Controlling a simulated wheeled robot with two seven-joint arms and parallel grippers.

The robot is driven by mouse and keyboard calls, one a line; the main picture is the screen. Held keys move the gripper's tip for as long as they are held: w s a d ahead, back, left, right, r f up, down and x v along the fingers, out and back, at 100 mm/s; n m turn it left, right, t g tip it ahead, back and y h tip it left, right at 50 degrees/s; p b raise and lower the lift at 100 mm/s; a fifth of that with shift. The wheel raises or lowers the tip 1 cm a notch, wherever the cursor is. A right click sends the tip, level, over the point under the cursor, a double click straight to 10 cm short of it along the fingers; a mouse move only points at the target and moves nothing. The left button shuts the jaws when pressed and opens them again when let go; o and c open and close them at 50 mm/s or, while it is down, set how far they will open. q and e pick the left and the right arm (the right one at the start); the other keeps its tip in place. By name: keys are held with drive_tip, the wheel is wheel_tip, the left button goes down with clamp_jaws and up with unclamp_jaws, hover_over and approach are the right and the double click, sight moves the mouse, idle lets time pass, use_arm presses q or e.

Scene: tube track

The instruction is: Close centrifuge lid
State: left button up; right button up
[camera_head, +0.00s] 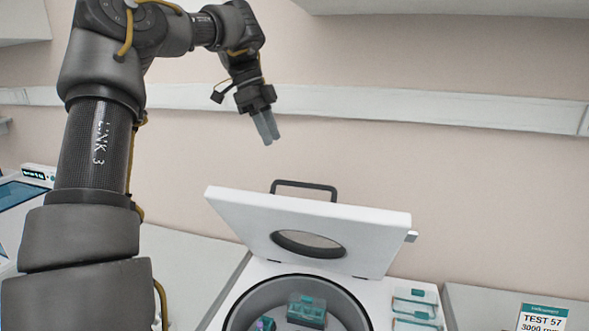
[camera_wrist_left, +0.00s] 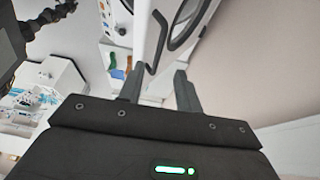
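The white centrifuge lid (camera_head: 375,225) stands raised and tilted back in the head view. It has a round window (camera_head: 307,244) and a dark handle (camera_head: 304,184) on its top edge. The centrifuge bowl (camera_head: 250,300) below is uncovered. My left gripper (camera_head: 267,130) is above and left of the handle, touching nothing, fingers downward. In the left wrist view, the fingers (camera_wrist_left: 160,78) are apart with nothing between them. The handle (camera_wrist_left: 156,42) and lid (camera_wrist_left: 147,22) show just beyond the fingertips. My right gripper cannot be made out.
A teal tube holder (camera_head: 306,310) sits in the bowl. Teal-and-clear containers (camera_head: 415,307) are right of it. A "TEST 57" sign (camera_head: 543,318) stands at lower right. A screen device (camera_head: 18,195) is at far left. A wall rail (camera_head: 420,104) runs behind.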

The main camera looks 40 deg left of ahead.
use_arm(q)
drive_tip(key=x, duration=0.5)
drive_tip(key=p+x, duration=0.1)
drive_tip(key=x, duration=0.5)
drive_tip(key=shift+a+f, duration=0.1)
drive_tip(key=shift+a, duration=0.1)
drive_tip(key=shift+c, duration=0.4)
clamp_jaws()
